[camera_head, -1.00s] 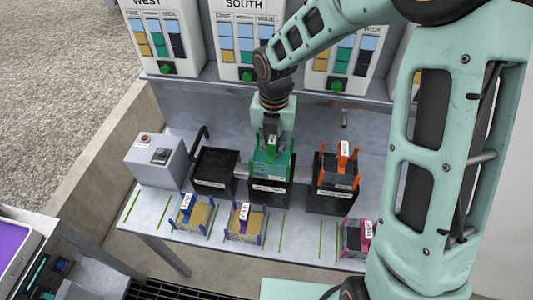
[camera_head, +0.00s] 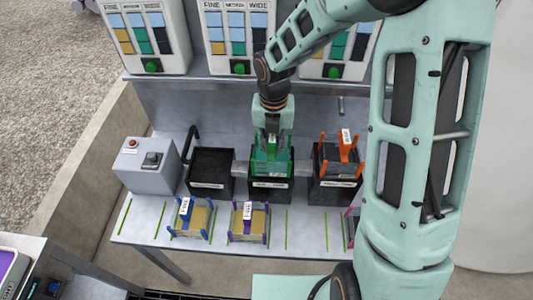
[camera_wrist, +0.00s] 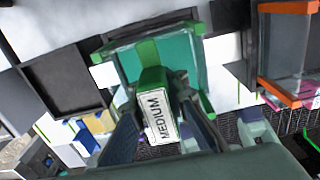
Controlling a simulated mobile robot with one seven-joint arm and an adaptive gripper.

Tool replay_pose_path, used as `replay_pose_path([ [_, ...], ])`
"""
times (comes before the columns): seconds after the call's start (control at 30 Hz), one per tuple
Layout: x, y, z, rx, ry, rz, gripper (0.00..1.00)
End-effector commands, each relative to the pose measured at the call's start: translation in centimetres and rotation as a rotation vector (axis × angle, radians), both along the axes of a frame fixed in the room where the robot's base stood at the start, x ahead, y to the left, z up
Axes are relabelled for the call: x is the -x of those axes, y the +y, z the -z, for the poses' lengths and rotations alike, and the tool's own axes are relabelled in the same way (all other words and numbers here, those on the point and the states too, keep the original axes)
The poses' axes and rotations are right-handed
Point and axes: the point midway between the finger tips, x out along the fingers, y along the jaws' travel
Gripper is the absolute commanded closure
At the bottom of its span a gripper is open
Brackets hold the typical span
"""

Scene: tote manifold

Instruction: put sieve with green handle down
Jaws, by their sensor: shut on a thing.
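The sieve with green handle (camera_wrist: 188,65) has a green frame and a white label reading MEDIUM. My gripper (camera_head: 272,135) is shut on its handle (camera_wrist: 152,82), pointing down. In the head view the sieve (camera_head: 270,163) is at the top of the middle black tote (camera_head: 270,187), over its opening. I cannot tell whether it rests on the rim or hangs just above it.
An empty black tote (camera_head: 209,182) is to the left. The right tote (camera_head: 335,188) carries an orange-handled sieve (camera_head: 343,150). Blue (camera_head: 190,214) and purple (camera_head: 247,221) sieves stand in front. A grey control box (camera_head: 146,166) is at the left.

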Motion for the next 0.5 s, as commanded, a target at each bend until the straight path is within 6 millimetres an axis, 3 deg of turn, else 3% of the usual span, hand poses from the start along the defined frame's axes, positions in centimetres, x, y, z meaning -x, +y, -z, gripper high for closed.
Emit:
replay_pose_path([
  [0.1,-0.14,-0.55,1.08,0.000,0.000,-0.002,1.00],
  [0.5,-0.14,-0.66,1.29,0.000,0.000,-0.003,1.00],
])
